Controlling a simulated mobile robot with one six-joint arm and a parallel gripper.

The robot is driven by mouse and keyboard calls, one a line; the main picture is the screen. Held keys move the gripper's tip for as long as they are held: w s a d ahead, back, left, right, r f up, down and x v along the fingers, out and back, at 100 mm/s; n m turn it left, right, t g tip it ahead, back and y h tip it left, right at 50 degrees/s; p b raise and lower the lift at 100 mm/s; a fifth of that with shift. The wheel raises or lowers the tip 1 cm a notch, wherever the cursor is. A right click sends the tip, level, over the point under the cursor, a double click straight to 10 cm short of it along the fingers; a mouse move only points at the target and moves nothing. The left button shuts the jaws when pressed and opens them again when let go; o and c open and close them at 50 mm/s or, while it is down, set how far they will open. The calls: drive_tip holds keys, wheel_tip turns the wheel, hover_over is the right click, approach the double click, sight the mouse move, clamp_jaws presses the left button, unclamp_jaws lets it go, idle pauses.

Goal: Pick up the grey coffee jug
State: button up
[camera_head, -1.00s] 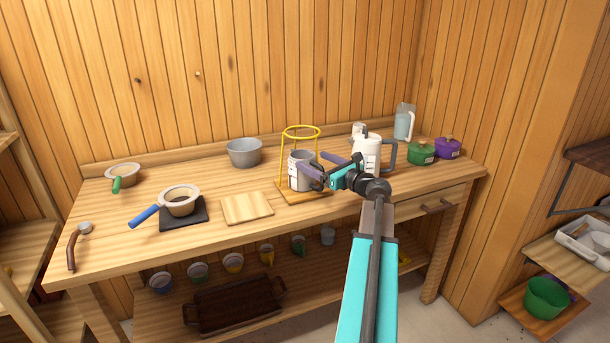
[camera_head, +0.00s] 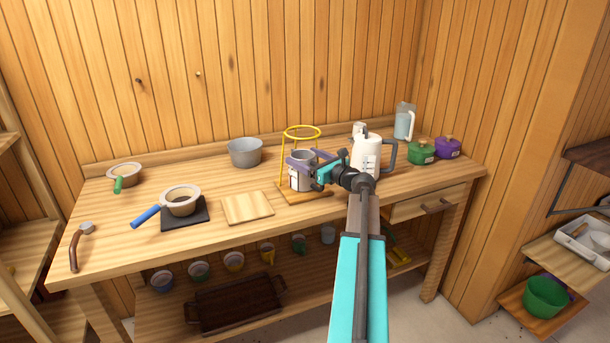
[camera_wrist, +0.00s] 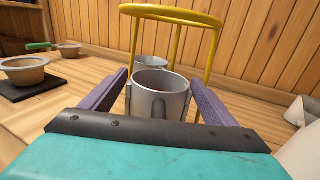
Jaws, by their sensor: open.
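The grey coffee jug (camera_head: 301,177) stands upright on the wooden base (camera_head: 318,195) of a yellow wire stand (camera_head: 281,158), under its ring. My gripper (camera_head: 305,163) is open, with one purple finger on each side of the jug. In the wrist view the fingers (camera_wrist: 158,92) flank the jug's body. I cannot tell whether either finger touches it. The jug's lower part is hidden by my gripper in the wrist view.
A white kettle (camera_head: 367,155) stands just right of my gripper. A grey pot (camera_head: 244,152) is behind to the left, and a wooden board (camera_head: 247,207) lies left of the stand. Yellow uprights stand close to the jug.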

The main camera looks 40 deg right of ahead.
drive_tip(key=shift+c, duration=0.2)
drive_tip(key=c, duration=1.8)
drive_tip(key=shift+r, duration=0.2)
drive_tip(key=s+a+r+b, duration=0.4)
drive_tip(key=s+a, duration=0.5)
drive_tip(key=a, duration=0.1)
drive_tip(key=shift+s, duration=0.15)
drive_tip(key=shift+s+a+r+b, duration=0.15)
drive_tip(key=shift+a+b, duration=0.1)
drive_tip(key=shift+b, duration=0.95)
drive_tip(key=shift+s+a+b, duration=0.15)
drive_tip(key=shift+b, duration=0.6)
